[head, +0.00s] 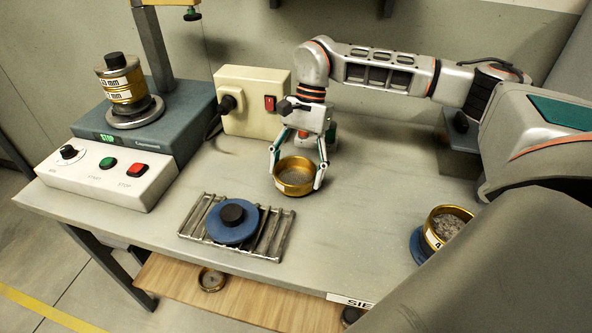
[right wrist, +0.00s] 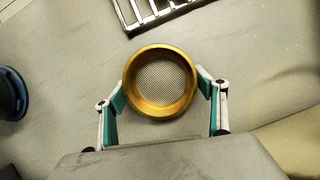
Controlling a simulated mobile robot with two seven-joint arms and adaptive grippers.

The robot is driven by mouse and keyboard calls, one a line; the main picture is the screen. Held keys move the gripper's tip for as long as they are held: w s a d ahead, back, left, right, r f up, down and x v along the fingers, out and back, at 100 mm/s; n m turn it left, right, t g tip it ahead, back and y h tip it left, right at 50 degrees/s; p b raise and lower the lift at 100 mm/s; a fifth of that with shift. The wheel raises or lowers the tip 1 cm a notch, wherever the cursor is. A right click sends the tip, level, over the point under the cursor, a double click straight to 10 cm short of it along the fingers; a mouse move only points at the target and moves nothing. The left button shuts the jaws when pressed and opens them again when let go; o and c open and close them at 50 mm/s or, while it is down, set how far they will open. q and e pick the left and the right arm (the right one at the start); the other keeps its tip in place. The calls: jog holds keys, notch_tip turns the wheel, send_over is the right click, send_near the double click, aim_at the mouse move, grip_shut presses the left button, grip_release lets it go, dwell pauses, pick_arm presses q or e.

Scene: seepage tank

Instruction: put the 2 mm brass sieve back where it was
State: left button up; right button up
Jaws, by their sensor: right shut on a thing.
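A round brass sieve (head: 294,177) with a grey mesh bottom is between the fingers of my right gripper (head: 297,172), at the middle of the bench. In the right wrist view the sieve (right wrist: 160,82) is empty, and the right gripper (right wrist: 160,98) is shut on its rim from both sides. A stack of brass sieves (head: 124,86) with "mm" labels stands on the shaker at the left. My left gripper is not in view.
A wire rack (head: 268,237) holding a blue disc (head: 233,224) with a black knob lies in front of the sieve. A brass sieve with stones (head: 447,228) stands at the right. A beige box (head: 250,98) stands behind. Bench between rack and right-hand sieve is clear.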

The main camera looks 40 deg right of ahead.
aim_at(301, 170)
jog(key=o, duration=1.2)
jog(key=shift+f, duration=0.15)
jog(key=shift+o, duration=0.2)
jog(key=shift+p+v, duration=0.35)
jog(key=shift+v, duration=3.55)
